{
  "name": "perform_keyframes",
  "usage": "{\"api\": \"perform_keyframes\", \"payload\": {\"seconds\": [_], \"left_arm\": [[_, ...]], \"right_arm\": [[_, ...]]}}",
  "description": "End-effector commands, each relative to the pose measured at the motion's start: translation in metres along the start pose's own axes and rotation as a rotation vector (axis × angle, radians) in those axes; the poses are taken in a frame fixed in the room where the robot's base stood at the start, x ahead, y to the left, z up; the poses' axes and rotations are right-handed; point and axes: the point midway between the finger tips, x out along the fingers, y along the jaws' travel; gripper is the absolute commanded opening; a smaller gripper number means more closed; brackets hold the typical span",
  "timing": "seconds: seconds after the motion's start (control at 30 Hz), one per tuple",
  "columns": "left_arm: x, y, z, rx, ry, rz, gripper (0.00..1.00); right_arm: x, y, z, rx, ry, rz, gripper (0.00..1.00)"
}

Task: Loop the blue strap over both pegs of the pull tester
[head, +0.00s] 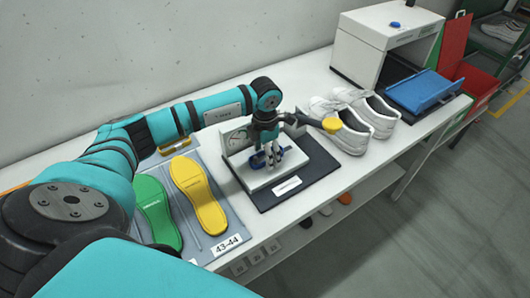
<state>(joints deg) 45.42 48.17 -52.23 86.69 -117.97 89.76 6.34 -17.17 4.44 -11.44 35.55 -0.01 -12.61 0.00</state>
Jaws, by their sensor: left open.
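The pull tester (262,182) is a pale block with a dial panel (237,138), standing on a dark base plate (312,172). The blue strap (292,158) shows low on the tester, just right of my left gripper's fingers. My left gripper (270,163) points down over the tester from above, its jaws open. The fingers and wrist hide most of the pegs and part of the strap, so I cannot tell whether the strap is around one peg, both or neither. My right gripper is not in view.
Green (158,210) and yellow (198,194) soles lie on a grey-blue mat at left. A white box machine (372,48) and blue tray (424,90) are at back right.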

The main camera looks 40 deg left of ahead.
Motion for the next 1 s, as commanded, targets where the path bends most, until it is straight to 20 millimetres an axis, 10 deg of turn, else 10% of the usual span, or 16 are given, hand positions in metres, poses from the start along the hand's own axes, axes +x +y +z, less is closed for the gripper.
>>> {"api": "perform_keyframes", "payload": {"seconds": [1.0], "left_arm": [[-0.120,0.000,0.000,0.000,0.001,0.000,0.67]], "right_arm": [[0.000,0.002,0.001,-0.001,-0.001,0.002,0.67]]}}
